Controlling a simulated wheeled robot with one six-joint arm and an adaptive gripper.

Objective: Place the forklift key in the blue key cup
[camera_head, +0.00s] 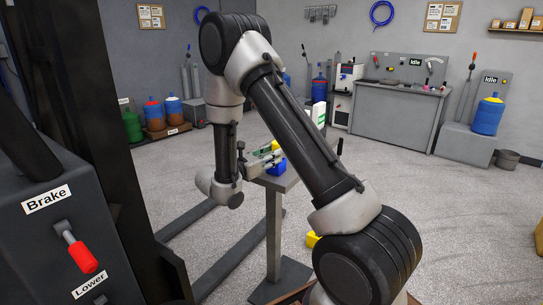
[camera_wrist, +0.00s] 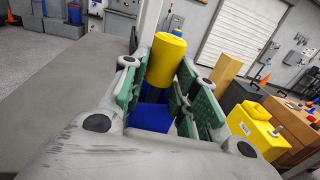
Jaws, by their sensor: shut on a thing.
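My gripper (camera_head: 262,160) is over the small grey stand, its green-padded fingers (camera_wrist: 170,95) on either side of a yellow cylindrical piece, which I take to be the forklift key (camera_wrist: 165,60). The gripper is shut on it. A bit of yellow also shows at the gripper in the head view (camera_head: 276,146). The blue key cup (camera_head: 278,169) is at the stand top, right by the fingers. Blue also shows between the fingers in the wrist view (camera_wrist: 152,117). I cannot tell whether the key's lower end is inside the cup; the fingers hide it.
The grey stand (camera_head: 273,230) rises from the floor beside the forklift forks (camera_head: 215,250). A yellow box (camera_wrist: 258,130) and brown boxes (camera_wrist: 290,135) lie to the right in the wrist view. A grey workbench (camera_head: 395,115) stands at the back. Open floor lies between.

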